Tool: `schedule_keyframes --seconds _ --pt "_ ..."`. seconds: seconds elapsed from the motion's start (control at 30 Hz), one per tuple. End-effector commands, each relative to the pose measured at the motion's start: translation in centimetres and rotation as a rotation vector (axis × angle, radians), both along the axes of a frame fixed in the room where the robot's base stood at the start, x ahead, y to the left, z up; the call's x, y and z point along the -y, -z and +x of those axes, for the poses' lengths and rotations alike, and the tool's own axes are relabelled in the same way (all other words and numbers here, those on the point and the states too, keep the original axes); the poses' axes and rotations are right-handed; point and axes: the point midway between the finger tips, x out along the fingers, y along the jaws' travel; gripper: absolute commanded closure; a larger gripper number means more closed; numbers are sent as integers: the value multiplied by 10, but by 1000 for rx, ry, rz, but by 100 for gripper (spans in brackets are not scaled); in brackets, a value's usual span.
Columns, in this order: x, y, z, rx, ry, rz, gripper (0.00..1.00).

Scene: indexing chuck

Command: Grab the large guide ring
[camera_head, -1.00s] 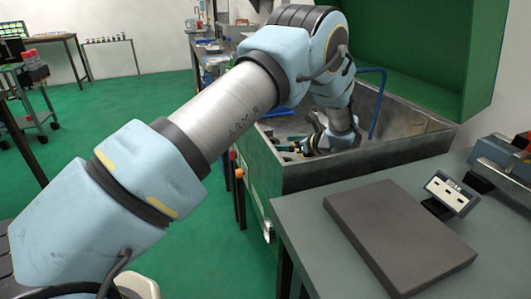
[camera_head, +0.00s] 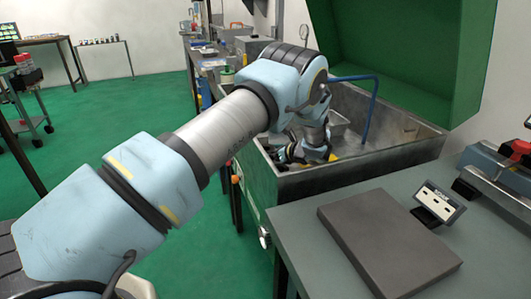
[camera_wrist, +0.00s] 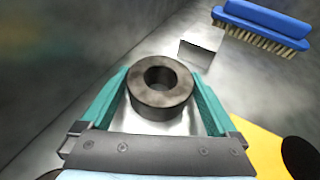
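A thick dark grey metal ring (camera_wrist: 160,103) with a round hole lies flat on the metal floor of the basin in the wrist view. My gripper (camera_wrist: 160,73) is open, with its teal fingers on the left and right of the ring. The gaps at the ring's sides are narrow, and I cannot tell whether the fingers touch it. In the head view my gripper (camera_head: 292,153) is low inside the basin (camera_head: 352,166). The ring cannot be made out there.
A blue brush (camera_wrist: 262,24) and a small light metal block (camera_wrist: 196,54) lie beyond the ring. A yellow thing (camera_wrist: 265,150) is at the lower right. The basin has a blue pipe (camera_head: 374,105) and raised green lid (camera_head: 400,60). A bench with a grey slab (camera_head: 385,240) stands in front.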

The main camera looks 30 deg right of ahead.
Motion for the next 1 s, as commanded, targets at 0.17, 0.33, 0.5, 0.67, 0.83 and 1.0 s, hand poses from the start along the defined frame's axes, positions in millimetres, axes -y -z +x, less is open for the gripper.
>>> schedule_keyframes --seconds 0.17,0.33,0.5,0.67,0.83,1.0 --pt "0 0 0 0 0 0 27" --pt "0 0 0 0 0 0 46" --pt "0 0 0 0 0 0 65" --pt "0 0 0 0 0 0 83" --pt "0 0 0 0 1 0 100" --pt "1 -3 1 4 0 -1 100"
